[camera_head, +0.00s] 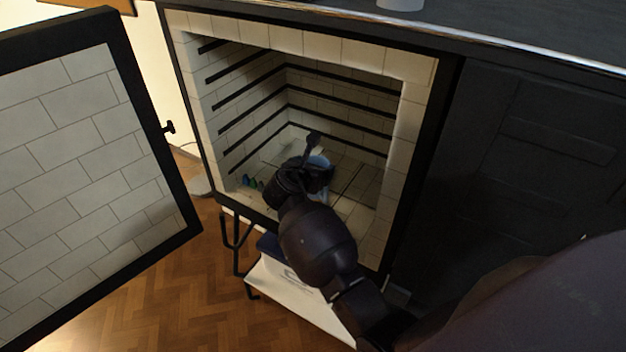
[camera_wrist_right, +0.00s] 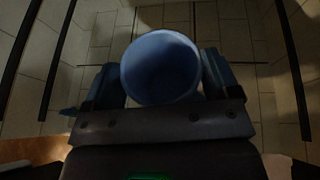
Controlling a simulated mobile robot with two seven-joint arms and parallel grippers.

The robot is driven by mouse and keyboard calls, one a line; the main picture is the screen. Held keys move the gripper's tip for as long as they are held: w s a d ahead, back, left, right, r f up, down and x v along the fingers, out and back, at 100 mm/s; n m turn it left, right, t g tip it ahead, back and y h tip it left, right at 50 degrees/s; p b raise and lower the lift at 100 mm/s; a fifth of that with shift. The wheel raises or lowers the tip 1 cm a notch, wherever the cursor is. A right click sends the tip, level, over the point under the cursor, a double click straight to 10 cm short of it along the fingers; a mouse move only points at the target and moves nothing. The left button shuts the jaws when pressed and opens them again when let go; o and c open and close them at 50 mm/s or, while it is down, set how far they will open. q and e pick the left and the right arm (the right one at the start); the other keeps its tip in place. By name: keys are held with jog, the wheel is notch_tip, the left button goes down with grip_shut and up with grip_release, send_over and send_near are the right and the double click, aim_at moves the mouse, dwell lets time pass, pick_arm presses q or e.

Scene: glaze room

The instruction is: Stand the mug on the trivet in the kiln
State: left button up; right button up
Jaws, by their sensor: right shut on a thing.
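The blue mug (camera_wrist_right: 160,70) is between the two fingers of my right gripper (camera_wrist_right: 160,85), which is shut on it. In the right wrist view I look into its round open mouth. In the head view my right gripper (camera_head: 308,172) is inside the open kiln (camera_head: 300,36), low over its floor. Only a pale blue part of the mug (camera_head: 319,161) shows there, the rest covered by the gripper. I cannot tell whether the mug touches anything below. I cannot make out the trivet in either view. My left gripper is not in view.
The kiln door (camera_head: 85,150) stands swung open at the left. Several small blue and green pieces (camera_head: 252,183) stand at the front left of the kiln floor. Dark bars (camera_head: 340,115) line the kiln walls. The floor at the right of the chamber (camera_head: 362,185) looks clear.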

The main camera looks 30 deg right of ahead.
notch_tip(320, 180, down, 4)
jog(key=shift+r+b, duration=0.2)
jog(key=shift+b, duration=0.15)
jog(key=shift+f, duration=0.15)
jog(key=o, duration=1.2)
jog(key=shift+o, duration=0.2)
